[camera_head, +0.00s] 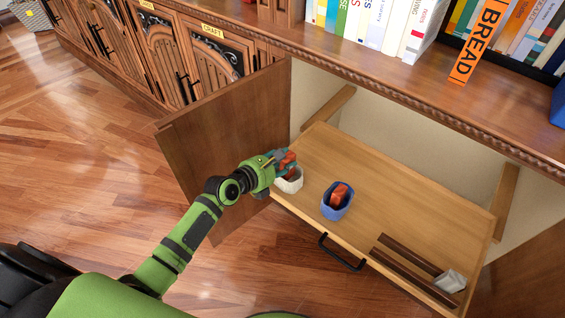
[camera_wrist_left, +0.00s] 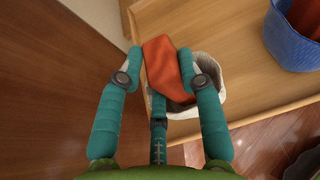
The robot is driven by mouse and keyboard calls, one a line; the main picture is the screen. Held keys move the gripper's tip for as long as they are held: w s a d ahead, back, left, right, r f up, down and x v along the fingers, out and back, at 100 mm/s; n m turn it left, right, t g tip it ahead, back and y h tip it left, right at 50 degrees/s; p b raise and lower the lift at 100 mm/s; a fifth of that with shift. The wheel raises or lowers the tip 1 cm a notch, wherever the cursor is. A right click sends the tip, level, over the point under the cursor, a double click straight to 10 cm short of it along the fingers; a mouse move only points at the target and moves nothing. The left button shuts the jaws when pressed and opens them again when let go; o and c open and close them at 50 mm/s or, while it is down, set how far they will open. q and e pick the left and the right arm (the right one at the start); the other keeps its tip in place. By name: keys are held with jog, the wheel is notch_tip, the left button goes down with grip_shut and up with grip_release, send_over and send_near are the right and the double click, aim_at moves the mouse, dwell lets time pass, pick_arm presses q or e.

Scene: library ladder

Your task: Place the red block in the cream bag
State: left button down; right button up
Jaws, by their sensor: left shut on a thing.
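My left gripper (camera_head: 284,163) is shut on a red block (camera_wrist_left: 168,68), seen closely between its teal fingers in the left wrist view. The block is right above the mouth of the cream bag (camera_head: 290,184). The bag's pale rim (camera_wrist_left: 207,107) shows behind and beside the block in the left wrist view; the block and fingers hide much of its opening. I cannot tell whether the block touches the bag. The bag stands at the left front of the pull-out wooden shelf. My right gripper is not in view.
A blue basket (camera_head: 337,204) with another red block (camera_head: 340,193) in it stands to the right on the shelf (camera_head: 400,190). An open cabinet door (camera_head: 232,135) is close on the left. A grey object (camera_head: 450,281) sits at the shelf's right front, near brown slats.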

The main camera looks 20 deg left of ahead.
pick_arm(q)
jog(key=shift+f, duration=0.55)
jog(key=c, duration=0.8)
grip_release()
